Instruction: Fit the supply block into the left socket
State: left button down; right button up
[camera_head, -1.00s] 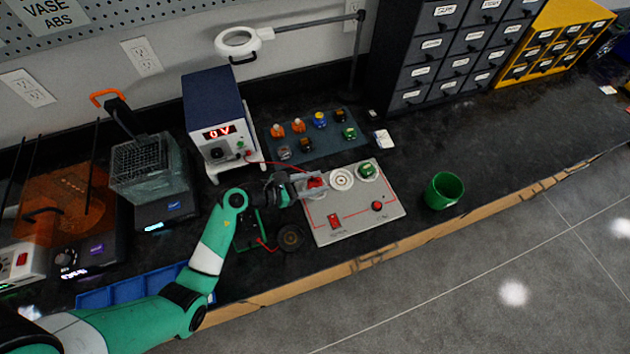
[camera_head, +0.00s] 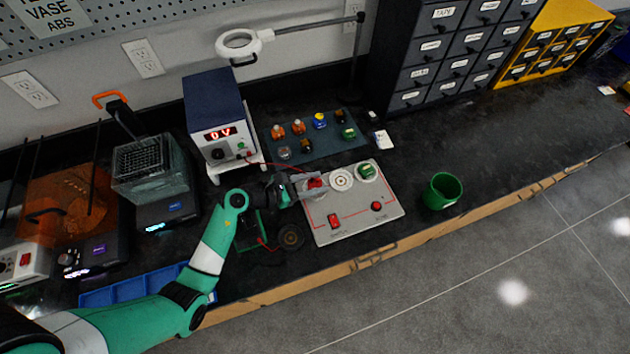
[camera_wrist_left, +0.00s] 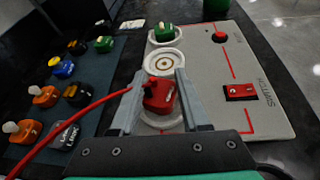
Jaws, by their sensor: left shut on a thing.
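My left gripper (camera_head: 312,183) is shut on the red supply block (camera_wrist_left: 160,97), which has a red cable running from it. It holds the block over the left socket (camera_wrist_left: 160,120) of the grey board (camera_head: 335,232); the block hides most of that socket, and I cannot tell whether it is seated. The white middle socket (camera_head: 341,180) is empty. A green block (camera_head: 367,170) sits in the right socket. The red cable (camera_wrist_left: 75,128) runs back toward the power supply (camera_head: 218,115). My right gripper is not in view.
A blue-grey mat (camera_head: 330,152) with several coloured blocks lies behind the board. A green cup (camera_head: 443,190) stands right of it. The board carries a red switch (camera_head: 334,220) and a red round part (camera_head: 376,205). The bench right of the cup is clear.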

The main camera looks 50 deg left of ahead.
pick_arm(q)
jog(key=shift+f+b, duration=0.5)
jog(key=shift+f, duration=0.15)
jog(key=c, duration=0.7)
grip_release()
jog(key=shift+r, duration=0.1)
jog(key=shift+s+a+r+p, duration=0.25)
jog(key=shift+s+r+p, duration=0.1)
jog(key=shift+s+p, duration=0.3)
jog(key=shift+s+a+r+p, duration=0.15)
jog(key=shift+s+r+p, duration=0.15)
jog(key=shift+s+p, duration=0.3)
jog(key=shift+p+v, duration=1.55)
jog(key=shift+v, duration=1.2)
jog(key=p+v, duration=0.1)
jog(key=v, duration=0.1)
jog(key=shift+s, duration=0.3)
